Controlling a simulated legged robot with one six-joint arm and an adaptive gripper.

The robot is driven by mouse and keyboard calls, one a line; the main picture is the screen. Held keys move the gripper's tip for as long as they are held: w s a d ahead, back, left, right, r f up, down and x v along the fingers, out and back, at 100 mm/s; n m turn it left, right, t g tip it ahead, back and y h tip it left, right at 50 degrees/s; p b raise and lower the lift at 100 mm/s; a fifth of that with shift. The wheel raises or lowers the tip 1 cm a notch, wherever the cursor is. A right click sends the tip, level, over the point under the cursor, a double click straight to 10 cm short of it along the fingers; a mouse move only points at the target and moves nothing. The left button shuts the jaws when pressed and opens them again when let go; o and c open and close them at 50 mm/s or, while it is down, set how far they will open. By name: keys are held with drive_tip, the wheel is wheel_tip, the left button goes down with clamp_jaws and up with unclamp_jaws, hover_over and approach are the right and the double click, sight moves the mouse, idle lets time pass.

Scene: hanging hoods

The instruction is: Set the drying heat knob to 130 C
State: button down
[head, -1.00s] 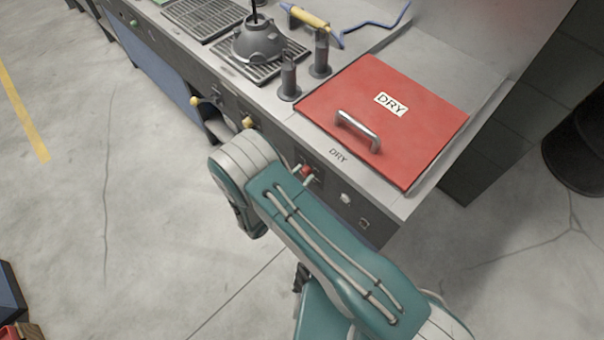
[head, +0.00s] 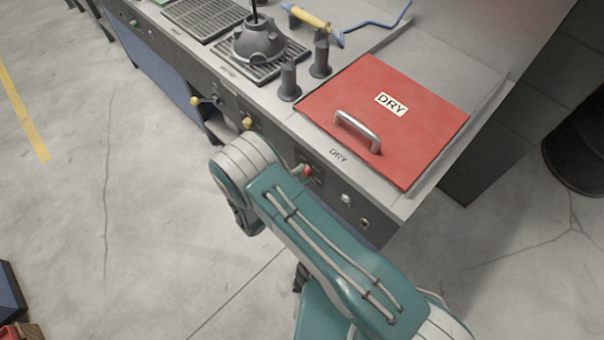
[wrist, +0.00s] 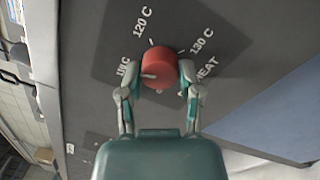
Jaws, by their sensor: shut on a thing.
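The red drying heat knob (wrist: 158,66) sits on a dark dial plate in the wrist view, with a pale mark on its lower left face. The 120 C label (wrist: 143,22) is up and left of it, and the 130 C label (wrist: 202,41) up and right. My gripper (wrist: 157,72) is shut on the knob, one finger on each side. In the head view the knob (head: 308,171) shows as a small red spot on the front panel below the DRY hood, and my arm hides part of that panel.
The red DRY lid (head: 430,125) with a metal handle lies on the bench above the panel. Yellow knobs (head: 248,123) are farther left on the panel. Dark cylinders (head: 320,58) stand beside the lid.

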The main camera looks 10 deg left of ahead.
drive_tip(key=m, duration=0.6)
drive_tip(key=shift+f+m+g, duration=0.2)
drive_tip(key=shift+m+g, duration=0.1)
drive_tip(key=shift+m, duration=0.1)
drive_tip(key=m, duration=0.5)
drive_tip(key=shift+m, duration=0.3)
drive_tip(key=m, duration=0.5)
drive_tip(key=shift+m+g, duration=0.3)
drive_tip(key=shift+g, duration=0.1)
drive_tip(key=m, duration=0.5)
drive_tip(key=shift+a+m, duration=0.1)
drive_tip(key=shift+m, duration=0.3)
drive_tip(key=shift+r, duration=0.1)
drive_tip(key=shift+c, duration=1.3)
unclamp_jaws()
drive_tip(key=shift+w+a, duration=0.1)
